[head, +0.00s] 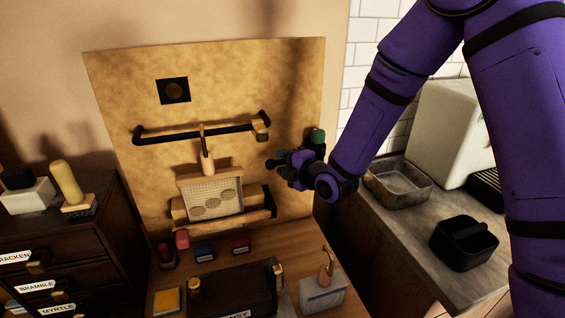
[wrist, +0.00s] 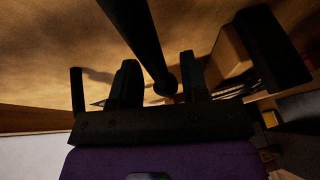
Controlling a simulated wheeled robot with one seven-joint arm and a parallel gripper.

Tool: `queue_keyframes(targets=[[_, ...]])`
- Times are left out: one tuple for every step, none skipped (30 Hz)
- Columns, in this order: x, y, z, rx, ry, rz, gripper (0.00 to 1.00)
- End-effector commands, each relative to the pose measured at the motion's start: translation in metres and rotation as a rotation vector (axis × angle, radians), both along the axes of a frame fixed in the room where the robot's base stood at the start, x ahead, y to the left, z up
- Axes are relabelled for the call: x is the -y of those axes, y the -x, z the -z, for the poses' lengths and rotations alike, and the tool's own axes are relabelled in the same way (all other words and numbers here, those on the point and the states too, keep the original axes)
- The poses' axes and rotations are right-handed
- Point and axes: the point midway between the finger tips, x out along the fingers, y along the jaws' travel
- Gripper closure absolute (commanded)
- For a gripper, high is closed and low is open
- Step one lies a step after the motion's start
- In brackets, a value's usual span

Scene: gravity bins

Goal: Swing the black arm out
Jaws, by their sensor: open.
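A long black arm (head: 195,133) runs nearly level across the tan upright board, with a bent left end and a wooden block (head: 260,127) at its right end. My gripper (head: 275,163) is in front of the board's right side, below that right end. In the wrist view my gripper (wrist: 158,82) has its fingers apart, with a black rod (wrist: 135,35) showing between them. The rod ends in a rounded knob. I cannot tell whether the fingers touch it, or whether it is this arm.
Small coloured blocks (head: 204,251) and a dark box (head: 235,290) are on the wooden table. A grey counter at right holds a tray (head: 398,184) and a black caddy (head: 463,243). Drawers (head: 50,265) are at left.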

Motion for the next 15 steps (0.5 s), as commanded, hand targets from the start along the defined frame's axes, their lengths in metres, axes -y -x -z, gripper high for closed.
queue_keyframes(targets=[[-0.0022,-0.0024,0.0011,-0.001,-0.001,0.000,0.59],[-0.0032,-0.0034,0.0013,-0.001,0.000,0.000,0.59],[-0.0041,-0.0045,0.0016,-0.001,-0.001,0.000,0.59],[-0.0045,-0.0052,0.0017,-0.001,-0.001,0.000,0.59],[-0.0048,-0.0056,0.0016,-0.001,-0.001,0.000,0.59],[-0.0051,-0.0060,0.0016,-0.001,-0.001,0.000,0.59],[-0.0052,-0.0060,0.0016,-0.001,-0.001,0.000,0.59],[-0.0052,-0.0060,0.0016,-0.001,-0.001,0.000,0.59],[-0.0051,-0.0060,0.0016,-0.001,-0.001,0.000,0.59],[-0.0051,-0.0060,0.0016,-0.001,-0.001,0.000,0.59],[-0.0050,-0.0059,0.0016,-0.001,-0.001,0.000,0.59],[-0.0050,-0.0059,0.0016,-0.001,-0.001,0.000,0.59],[-0.0050,-0.0058,0.0016,-0.001,-0.001,0.000,0.65],[-0.0050,-0.0058,0.0016,-0.001,-0.001,0.000,0.72],[-0.0050,-0.0058,0.0016,-0.001,-0.001,0.000,0.82]])
